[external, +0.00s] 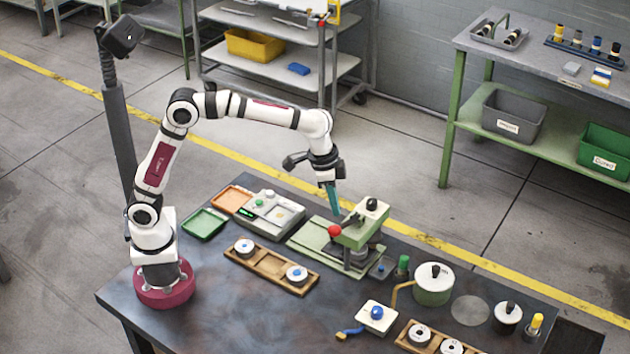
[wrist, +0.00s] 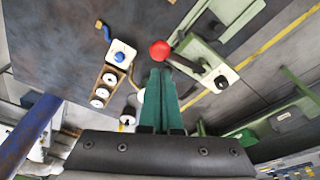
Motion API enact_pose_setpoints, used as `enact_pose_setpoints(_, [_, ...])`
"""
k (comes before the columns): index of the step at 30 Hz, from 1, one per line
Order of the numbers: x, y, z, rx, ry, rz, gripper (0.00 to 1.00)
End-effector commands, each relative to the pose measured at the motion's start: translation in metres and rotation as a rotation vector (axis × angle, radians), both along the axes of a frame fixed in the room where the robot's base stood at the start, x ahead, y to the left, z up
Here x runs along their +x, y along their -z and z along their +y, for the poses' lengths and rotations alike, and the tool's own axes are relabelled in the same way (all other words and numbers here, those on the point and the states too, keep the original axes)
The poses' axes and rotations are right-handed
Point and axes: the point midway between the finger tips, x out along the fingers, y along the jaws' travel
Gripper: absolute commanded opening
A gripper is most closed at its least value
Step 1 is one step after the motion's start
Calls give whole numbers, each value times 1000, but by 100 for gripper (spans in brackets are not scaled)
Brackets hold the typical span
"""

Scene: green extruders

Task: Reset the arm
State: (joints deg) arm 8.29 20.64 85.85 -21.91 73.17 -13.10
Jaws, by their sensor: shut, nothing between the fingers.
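My gripper (external: 331,196) hangs from my arm above the dark table (external: 225,315), pointing down. Its teal fingers (wrist: 162,100) are together and hold nothing. In the external view the fingertips are just above and left of the red ball knob (external: 334,231) of the green press-like machine (external: 362,232). In the wrist view the red knob (wrist: 160,50) is just beyond the fingertips. I cannot tell whether they touch it.
A wooden tray with white spools (external: 271,270), a green tray (external: 204,223), an orange tray (external: 231,200) and a scale-like device (external: 275,212) lie left of the machine. Right of it stand a green pot (external: 433,287) and a white block (external: 377,317). The table's front middle is clear.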

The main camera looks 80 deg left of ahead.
Motion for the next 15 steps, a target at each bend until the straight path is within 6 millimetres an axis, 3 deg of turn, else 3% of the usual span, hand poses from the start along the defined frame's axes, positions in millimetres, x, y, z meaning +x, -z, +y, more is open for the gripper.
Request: enact_pose_setpoints(15, [-7, -7, 3, 6, 3, 4, 0])
